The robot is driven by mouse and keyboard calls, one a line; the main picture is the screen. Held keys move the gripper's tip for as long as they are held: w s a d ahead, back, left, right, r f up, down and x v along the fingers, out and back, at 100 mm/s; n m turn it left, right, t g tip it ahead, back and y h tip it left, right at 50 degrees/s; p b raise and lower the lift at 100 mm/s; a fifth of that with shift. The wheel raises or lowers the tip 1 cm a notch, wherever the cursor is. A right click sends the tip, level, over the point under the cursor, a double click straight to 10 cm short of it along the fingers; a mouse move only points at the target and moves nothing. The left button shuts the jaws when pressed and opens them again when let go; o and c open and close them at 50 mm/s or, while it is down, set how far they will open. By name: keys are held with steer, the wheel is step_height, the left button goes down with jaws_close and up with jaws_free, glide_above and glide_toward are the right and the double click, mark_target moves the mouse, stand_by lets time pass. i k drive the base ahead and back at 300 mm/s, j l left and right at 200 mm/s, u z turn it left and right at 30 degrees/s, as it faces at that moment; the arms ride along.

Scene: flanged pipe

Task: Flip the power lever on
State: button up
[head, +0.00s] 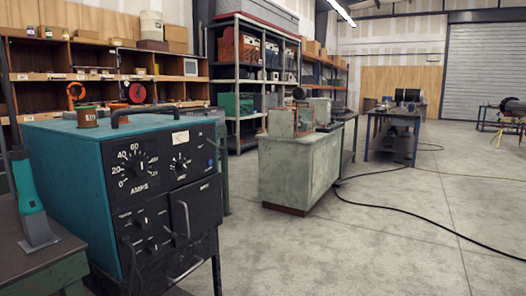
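A teal machine (75,170) with a black front panel (200,150) stands at the left in the head view. The panel carries a large dial (138,165) marked AMPS, a smaller dial (180,162) and several small knobs. A vertical handle-like bar (184,218) is on the panel's lower right part. A slanted bar (185,270) sits at the lower front. I cannot tell which part is the power lever, or its position. My gripper is not in view.
A teal tool (30,203) stands on a bench (40,255) left of the machine. A grey-green cabinet (298,170) stands beyond it to the right. Black cables (430,222) lie on the floor. The concrete floor (340,250) at front right is otherwise clear. Shelves (250,75) line the back.

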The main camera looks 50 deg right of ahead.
mark_target(221, 149)
steer(key=z, duration=1.2)
steer(key=i+l, duration=0.2)
steer(key=i, duration=0.15)
steer(key=i+l+z, duration=0.1)
steer(key=i, duration=0.3)
steer(key=i+l, duration=0.2)
steer(key=i, duration=0.15)
steer(key=l+z, duration=0.05)
